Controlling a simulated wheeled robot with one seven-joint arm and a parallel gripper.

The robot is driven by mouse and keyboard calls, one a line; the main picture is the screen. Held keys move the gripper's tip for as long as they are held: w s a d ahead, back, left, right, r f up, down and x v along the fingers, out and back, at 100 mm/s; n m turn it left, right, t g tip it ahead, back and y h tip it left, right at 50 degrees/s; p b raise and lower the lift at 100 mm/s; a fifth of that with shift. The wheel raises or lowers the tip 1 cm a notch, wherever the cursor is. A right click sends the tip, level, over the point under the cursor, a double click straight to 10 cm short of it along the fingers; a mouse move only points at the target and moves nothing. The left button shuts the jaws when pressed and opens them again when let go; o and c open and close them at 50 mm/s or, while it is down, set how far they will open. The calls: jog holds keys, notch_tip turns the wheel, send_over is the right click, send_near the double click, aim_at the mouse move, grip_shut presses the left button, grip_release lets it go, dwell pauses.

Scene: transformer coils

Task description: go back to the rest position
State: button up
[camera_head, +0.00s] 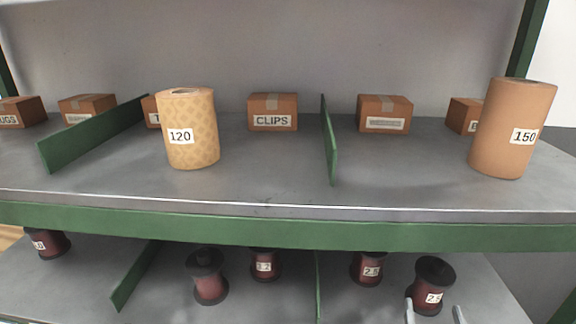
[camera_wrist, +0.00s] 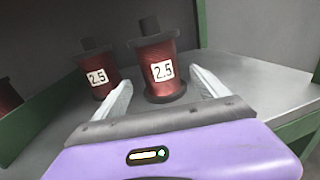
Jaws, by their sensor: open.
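My gripper (camera_wrist: 165,92) is open in the wrist view, its two pale fingers on either side of the near part of a dark red wire spool labelled 2.5 (camera_wrist: 162,70). I cannot tell whether the fingers touch it. The spool stands upright on the lower shelf. In the head view, the fingertips of my gripper (camera_head: 434,313) show at the bottom edge, just in front of the right spool (camera_head: 431,287). A second 2.5 spool (camera_wrist: 97,74) stands to its left and further back; it also shows in the head view (camera_head: 368,268).
The upper shelf (camera_head: 260,190) holds rolls labelled 120 (camera_head: 192,130) and 150 (camera_head: 512,128) and several boxes. Its green front beam (camera_head: 280,228) overhangs the lower shelf. A green divider (camera_wrist: 45,115) stands left of the spools. Bare shelf (camera_wrist: 255,85) lies to the right.

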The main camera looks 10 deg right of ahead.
jog(key=shift+n, duration=0.4)
jog(key=r+n, duration=0.1)
jog(key=n, duration=0.1)
jog(key=s+r+n, duration=0.1)
jog(key=n, duration=0.1)
jog(key=s+r+n+h, duration=0.1)
jog(key=n, duration=0.1)
jog(key=shift+a+r+n, duration=0.1)
jog(key=shift+n, duration=0.3)
jog(key=s+a+n+y, duration=0.3)
jog(key=s+a+n, duration=0.3)
jog(key=s+n, duration=0.3)
jog(key=s+a+n+y, duration=0.3)
jog(key=s+a+n, duration=0.4)
jog(key=n, duration=0.6)
jog(key=s+a+r+n+g+y, duration=0.1)
jog(key=s+a+n+y, duration=0.2)
jog(key=s+a+n, duration=0.3)
jog(key=s+n, duration=0.5)
jog(key=s, duration=0.1)
jog(key=shift+a+n, duration=0.2)
jog(key=shift+n, duration=0.2)
